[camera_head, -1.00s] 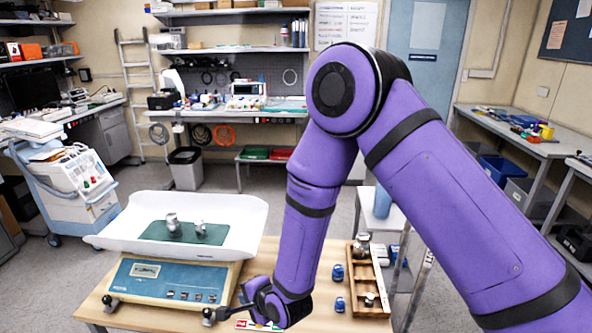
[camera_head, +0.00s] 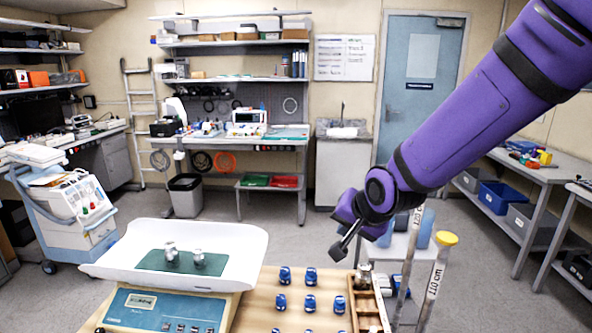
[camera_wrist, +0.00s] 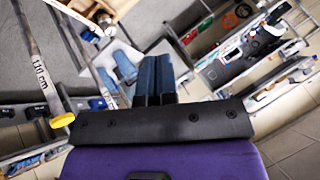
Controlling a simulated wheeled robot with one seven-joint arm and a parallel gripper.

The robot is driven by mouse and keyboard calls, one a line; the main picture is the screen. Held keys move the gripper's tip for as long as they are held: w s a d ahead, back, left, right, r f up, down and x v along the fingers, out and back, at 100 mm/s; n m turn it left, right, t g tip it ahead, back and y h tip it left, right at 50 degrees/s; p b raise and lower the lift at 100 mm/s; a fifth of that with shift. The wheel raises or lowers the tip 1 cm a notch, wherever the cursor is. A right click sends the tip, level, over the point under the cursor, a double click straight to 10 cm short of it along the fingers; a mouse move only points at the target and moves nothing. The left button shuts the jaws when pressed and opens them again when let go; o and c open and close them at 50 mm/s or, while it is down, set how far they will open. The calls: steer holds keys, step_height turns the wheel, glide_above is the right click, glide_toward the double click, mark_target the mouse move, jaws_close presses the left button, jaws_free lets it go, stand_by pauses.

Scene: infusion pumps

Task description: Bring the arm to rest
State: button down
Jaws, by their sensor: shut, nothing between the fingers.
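My purple arm reaches in from the upper right in the head view. My gripper (camera_head: 342,250) hangs in the air above the right side of the table, over the wooden rack (camera_head: 371,312). It holds nothing. In the wrist view the two blue fingers of my gripper (camera_wrist: 164,62) lie close together.
A white scale (camera_head: 185,255) with metal weights on a green mat stands on the table (camera_head: 255,300). Several blue items (camera_head: 310,303) stand between scale and rack. Two measuring poles, one with a yellow cap (camera_head: 445,238), rise right of the rack, near my arm.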

steer(key=s+d+r+n+h, duration=0.2)
steer(key=s+d+r, duration=0.85)
steer(key=d, duration=0.25)
steer(key=s+d+r+n+g, duration=0.1)
steer(key=s+d, duration=0.2)
steer(key=s, duration=0.4)
steer(key=s+d+r+n+h, duration=0.1)
steer(key=s+d, duration=0.3)
steer(key=s, duration=0.3)
steer(key=shift+r+g, duration=0.3)
steer(key=shift+g, duration=0.1)
